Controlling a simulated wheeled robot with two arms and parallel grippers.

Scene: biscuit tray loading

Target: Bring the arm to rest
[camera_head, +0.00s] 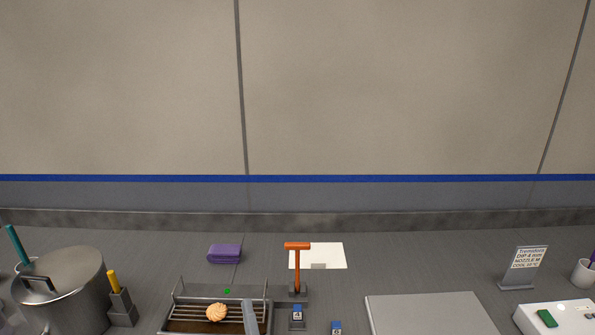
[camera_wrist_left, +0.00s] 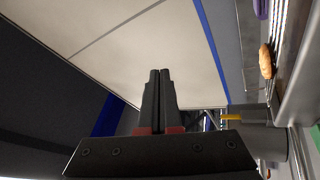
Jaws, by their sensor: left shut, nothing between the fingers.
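My left gripper (camera_wrist_left: 159,78) shows in the left wrist view, its two dark fingers together with nothing between them. It is in the air, pointing toward the wall panels, apart from the counter things at the right of that view. I cannot make it out clearly in the head view. My right gripper is in neither view. A round golden biscuit (camera_head: 216,312) lies on the wire rack (camera_head: 180,313) at the bottom of the head view. The biscuit also shows in the left wrist view (camera_wrist_left: 265,61).
A steel pot (camera_head: 70,285) stands at the left of the counter. An orange-handled upright tool (camera_head: 297,268) stands behind small blue-labelled blocks (camera_head: 297,313). A grey slab (camera_head: 430,315), a sign (camera_head: 526,268) and a white box (camera_head: 560,318) are at right. A purple cloth (camera_head: 224,253) lies behind.

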